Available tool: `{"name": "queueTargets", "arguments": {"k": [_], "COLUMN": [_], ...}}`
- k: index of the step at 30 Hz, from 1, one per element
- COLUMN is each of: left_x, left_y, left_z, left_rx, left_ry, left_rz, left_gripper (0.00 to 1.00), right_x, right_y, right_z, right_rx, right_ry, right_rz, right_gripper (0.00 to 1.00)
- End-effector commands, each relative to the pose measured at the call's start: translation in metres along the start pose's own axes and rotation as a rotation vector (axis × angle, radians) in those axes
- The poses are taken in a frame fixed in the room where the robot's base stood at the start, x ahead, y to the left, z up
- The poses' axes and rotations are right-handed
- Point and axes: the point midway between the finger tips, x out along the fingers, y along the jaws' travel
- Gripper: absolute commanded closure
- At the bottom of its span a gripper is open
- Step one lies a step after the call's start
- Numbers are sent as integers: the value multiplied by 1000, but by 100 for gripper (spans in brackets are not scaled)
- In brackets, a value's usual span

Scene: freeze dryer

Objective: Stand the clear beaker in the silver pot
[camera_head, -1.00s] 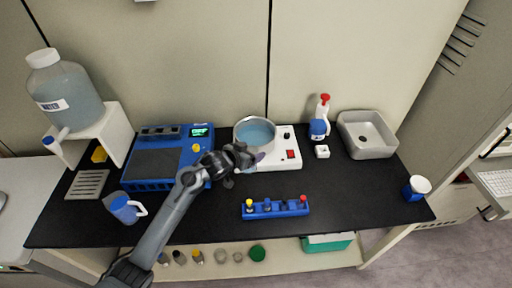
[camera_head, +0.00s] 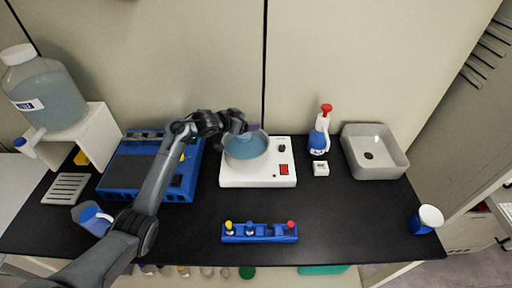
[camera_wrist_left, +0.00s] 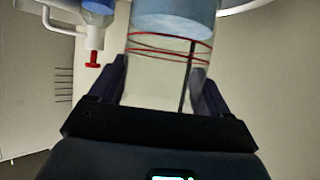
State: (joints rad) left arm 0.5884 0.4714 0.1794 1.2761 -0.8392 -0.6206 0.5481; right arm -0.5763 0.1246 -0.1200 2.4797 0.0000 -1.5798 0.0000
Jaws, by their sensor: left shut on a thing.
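The silver pot (camera_head: 247,158) sits on the white hot plate and holds blue liquid. My left gripper (camera_head: 244,129) is over the back part of the pot, with one purple finger to the right. In the left wrist view the clear beaker (camera_wrist_left: 150,72), marked with red lines, is between the two fingers, and the gripper is shut on it. A dark rod shows behind or inside it. Blue shows at the beaker's far end; I cannot tell if it is inside. The beaker is barely visible in the head view, so its depth in the pot is unclear. My right gripper is out of view.
The white hot plate (camera_head: 258,179) stands between the blue instrument (camera_head: 150,165) and a spray bottle (camera_head: 319,139). A grey basin (camera_head: 391,168) is at right. A blue rack (camera_head: 260,235) is in front. A blue-white cup (camera_head: 427,219) is near the right edge.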

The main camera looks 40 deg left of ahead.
Motion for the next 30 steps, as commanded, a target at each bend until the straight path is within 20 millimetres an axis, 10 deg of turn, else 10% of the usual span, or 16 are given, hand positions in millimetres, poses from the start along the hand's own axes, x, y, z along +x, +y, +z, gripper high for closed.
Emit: {"name": "queueTargets", "arguments": {"k": [30], "left_x": [48], "left_y": [0], "left_z": [87], "left_rx": [-1], "left_ry": [0], "left_rz": [0], "left_gripper": [59], "right_x": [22], "right_y": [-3], "right_z": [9], "right_rx": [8], "right_ry": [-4], "right_rz": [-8], "right_gripper": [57]}}
